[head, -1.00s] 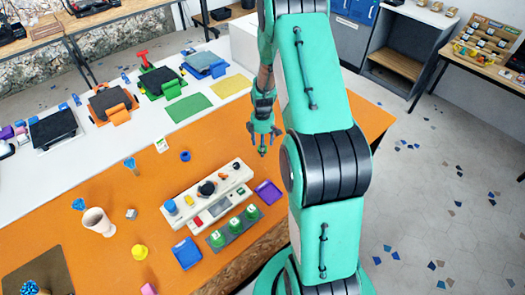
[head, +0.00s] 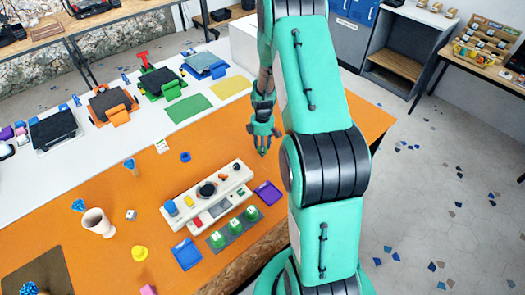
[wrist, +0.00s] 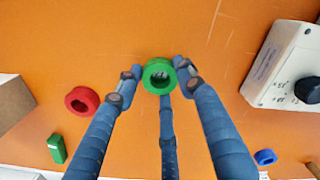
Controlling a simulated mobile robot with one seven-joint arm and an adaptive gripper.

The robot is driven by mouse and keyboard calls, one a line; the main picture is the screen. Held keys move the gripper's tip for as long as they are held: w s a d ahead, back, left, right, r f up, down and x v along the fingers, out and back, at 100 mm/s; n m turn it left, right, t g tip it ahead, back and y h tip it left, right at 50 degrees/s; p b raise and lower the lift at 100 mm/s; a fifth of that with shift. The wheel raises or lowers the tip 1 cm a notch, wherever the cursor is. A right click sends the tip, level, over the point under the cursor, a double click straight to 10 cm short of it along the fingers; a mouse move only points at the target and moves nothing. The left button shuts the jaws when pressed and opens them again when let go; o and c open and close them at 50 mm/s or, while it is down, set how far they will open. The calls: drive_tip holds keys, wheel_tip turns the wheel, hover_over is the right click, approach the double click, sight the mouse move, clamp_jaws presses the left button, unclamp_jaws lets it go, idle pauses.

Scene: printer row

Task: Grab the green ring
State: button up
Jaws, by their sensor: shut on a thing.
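The green ring (wrist: 159,76) is a thick, small ring in the middle of the wrist view. The fingertips of my gripper (wrist: 160,78) close on it from the left and right, and a third finger reaches it from below in the picture. In the head view my gripper (head: 262,143) points down over the far right part of the orange table. The ring is too small and too covered by the fingers to make out there. Whether it touches the table is hard to tell.
A red ring (wrist: 82,100) and a green block (wrist: 57,148) lie left of my gripper in the wrist view. A blue ring (wrist: 265,157) lies lower right. A white control panel (head: 208,196) stands nearby on the orange table (head: 95,180).

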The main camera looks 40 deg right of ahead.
drive_tip(key=shift+r, duration=0.15)
drive_tip(key=shift+r, duration=0.55)
wheel_tip(320, 180, up, 2)
drive_tip(key=shift+r+p, duration=0.1)
drive_tip(key=shift+p, duration=0.3)
drive_tip(key=s+a, duration=0.2)
drive_tip(key=s, duration=0.2)
drive_tip(key=s+a+r+p, duration=0.1)
drive_tip(key=s+a, duration=0.2)
drive_tip(key=s, duration=0.2)
drive_tip(key=s+a, duration=0.2)
drive_tip(key=s, duration=0.3)
drive_tip(key=shift+a+r, duration=0.2)
drive_tip(key=shift+a, duration=0.15)
drive_tip(key=shift+r, duration=0.1)
